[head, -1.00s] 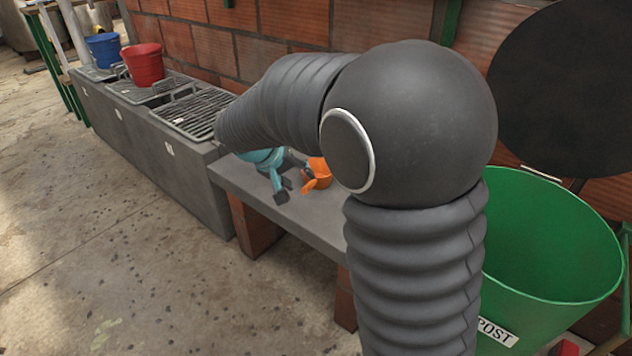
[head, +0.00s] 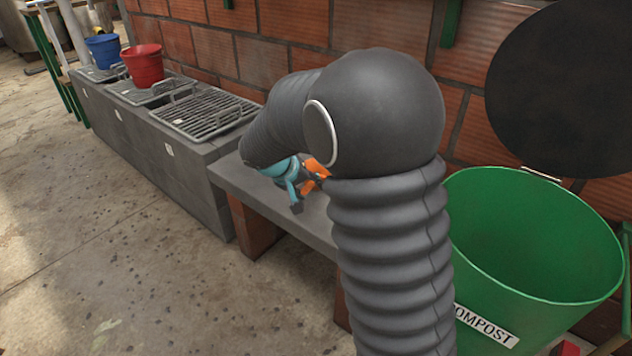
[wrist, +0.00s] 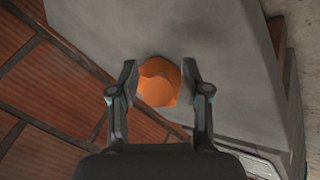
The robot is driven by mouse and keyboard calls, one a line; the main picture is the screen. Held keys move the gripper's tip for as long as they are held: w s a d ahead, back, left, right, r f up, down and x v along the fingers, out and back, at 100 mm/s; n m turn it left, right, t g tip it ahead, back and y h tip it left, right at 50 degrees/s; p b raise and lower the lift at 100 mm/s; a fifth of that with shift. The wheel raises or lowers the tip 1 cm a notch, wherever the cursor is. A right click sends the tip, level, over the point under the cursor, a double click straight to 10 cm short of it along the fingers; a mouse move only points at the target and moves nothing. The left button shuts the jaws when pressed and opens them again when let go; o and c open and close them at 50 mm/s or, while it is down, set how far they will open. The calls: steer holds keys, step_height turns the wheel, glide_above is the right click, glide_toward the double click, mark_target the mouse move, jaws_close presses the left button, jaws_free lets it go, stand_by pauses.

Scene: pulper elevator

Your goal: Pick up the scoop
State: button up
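The orange scoop (wrist: 158,83) lies on a grey stone bench (wrist: 100,25). In the wrist view it sits between the two spread fingers of my gripper (wrist: 158,82), with a small gap showing on the left side and the right finger very close to it. My gripper is open. In the head view the scoop (head: 312,178) is partly hidden by my gripper (head: 297,200) and arm. I cannot tell whether a finger touches it.
A green compost bin (head: 540,235) stands right of the bench. Left of the bench, a grey block counter holds a metal grate (head: 205,112), a red bucket (head: 143,65) and a blue bucket (head: 103,50). A brick wall (head: 290,35) runs behind. The floor in front is clear.

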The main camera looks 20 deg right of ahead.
jaws_close()
